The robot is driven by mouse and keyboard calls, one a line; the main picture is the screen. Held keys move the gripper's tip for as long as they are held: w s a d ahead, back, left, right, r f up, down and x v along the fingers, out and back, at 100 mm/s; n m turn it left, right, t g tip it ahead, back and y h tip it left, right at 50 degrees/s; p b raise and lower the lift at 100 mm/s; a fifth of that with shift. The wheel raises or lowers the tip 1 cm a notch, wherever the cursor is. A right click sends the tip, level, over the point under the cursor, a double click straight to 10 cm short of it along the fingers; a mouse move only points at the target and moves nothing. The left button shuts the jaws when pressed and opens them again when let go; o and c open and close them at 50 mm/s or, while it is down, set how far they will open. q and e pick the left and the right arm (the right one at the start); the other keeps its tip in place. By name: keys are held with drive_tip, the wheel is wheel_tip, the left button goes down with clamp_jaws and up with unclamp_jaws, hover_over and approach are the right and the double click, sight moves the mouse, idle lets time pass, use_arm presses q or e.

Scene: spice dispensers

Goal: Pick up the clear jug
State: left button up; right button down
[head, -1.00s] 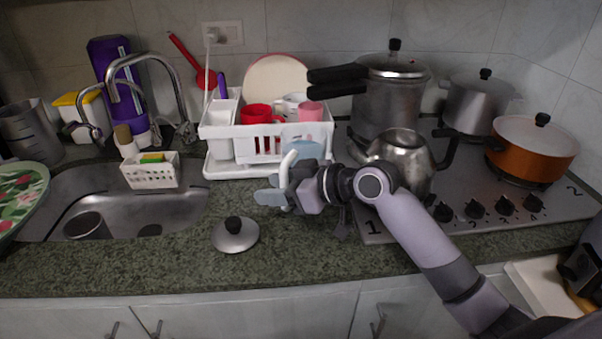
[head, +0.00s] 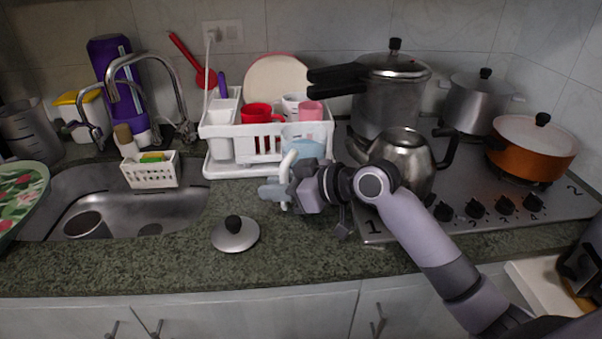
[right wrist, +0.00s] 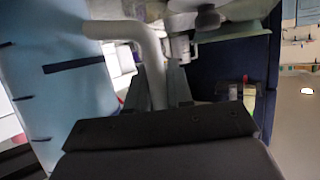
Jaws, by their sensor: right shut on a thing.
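The clear jug (head: 306,149) is pale blue and see-through, with a white handle (head: 286,164). It is in front of the dish rack, partly hidden behind my right gripper (head: 279,193). In the right wrist view its body (right wrist: 62,75) with dark marks fills the left side. Its bent white handle (right wrist: 130,31) runs down between the fingers of my right gripper (right wrist: 165,88), which is shut on it. I cannot tell whether the jug's base touches the counter. My left gripper is not in view.
A white dish rack (head: 222,165) with cups stands behind the jug. A steel kettle (head: 404,155) on the stove (head: 470,190) is close by my right arm. A pot lid (head: 235,236) lies on the counter at front left. A grey measuring jug (head: 28,128) stands by the sink.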

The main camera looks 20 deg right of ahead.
idle(0.6)
drive_tip(key=shift+r, duration=0.15)
drive_tip(key=shift+r, duration=0.2)
